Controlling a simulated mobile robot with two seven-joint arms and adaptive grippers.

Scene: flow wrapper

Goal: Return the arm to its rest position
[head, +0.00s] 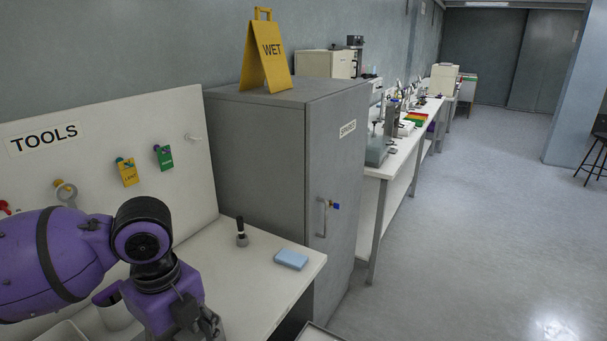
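My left arm (145,240), purple and black, comes in from the left and is bent over the white tool bench. Its dark gripper (208,322) is low in the head view, near the bench's front edge, and partly cut off by the bottom of the picture. The fingers are small and dark, so I cannot tell whether they are open or shut. I see nothing clearly held in it. My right arm and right gripper are not in view.
A tool board (105,150) stands behind. A grey cabinet (260,150) with a yellow WET sign (266,55) on top stands right of the bench.

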